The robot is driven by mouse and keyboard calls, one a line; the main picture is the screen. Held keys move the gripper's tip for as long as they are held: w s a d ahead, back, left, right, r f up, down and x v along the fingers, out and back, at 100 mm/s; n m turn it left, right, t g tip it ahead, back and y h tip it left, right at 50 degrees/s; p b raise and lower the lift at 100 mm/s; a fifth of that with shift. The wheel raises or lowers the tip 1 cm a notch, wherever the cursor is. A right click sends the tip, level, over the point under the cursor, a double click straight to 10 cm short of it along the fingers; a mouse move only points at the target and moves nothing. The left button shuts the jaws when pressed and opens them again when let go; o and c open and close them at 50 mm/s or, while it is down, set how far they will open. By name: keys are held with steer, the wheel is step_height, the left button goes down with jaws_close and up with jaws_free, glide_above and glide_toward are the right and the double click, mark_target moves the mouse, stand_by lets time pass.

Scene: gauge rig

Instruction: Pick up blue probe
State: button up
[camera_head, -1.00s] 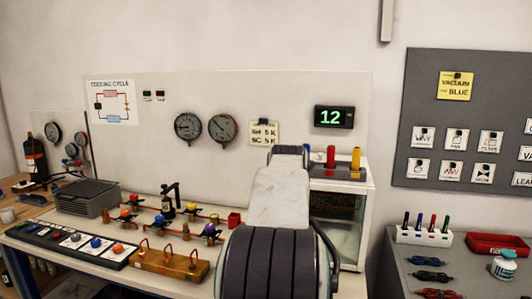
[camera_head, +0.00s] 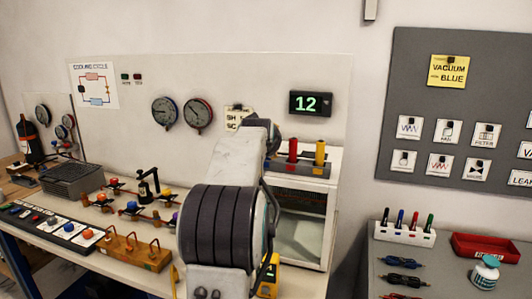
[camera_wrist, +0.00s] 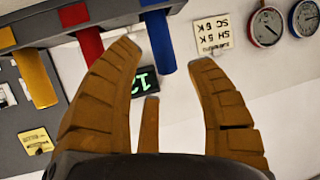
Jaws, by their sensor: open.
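The blue probe (camera_wrist: 159,42) shows in the wrist view, its top end at the rack and its length pointing down the picture. My gripper (camera_wrist: 164,56) is open, with its brown fingers spread on either side of the blue probe's lower end. No finger is clearly seen touching the probe. In the head view my arm covers the blue probe and my gripper.
The red probe (camera_head: 292,150) and yellow probe (camera_head: 320,152) stand in the rack (camera_head: 299,168) on a white cabinet (camera_head: 326,215). In the wrist view the red probe (camera_wrist: 88,40) is close beside my left-hand finger. The display (camera_head: 310,103) is on the wall behind.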

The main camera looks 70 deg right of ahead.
steer(key=p+x, duration=0.1)
steer(key=p, duration=0.1)
steer(key=shift+d+p, duration=0.35)
steer(key=shift+d, duration=0.1)
steer(key=shift+f+p+x, duration=0.2)
steer(key=shift+p+x, duration=1.2)
steer(key=shift+x, duration=0.15)
steer(key=shift+a, duration=0.1)
jaws_close()
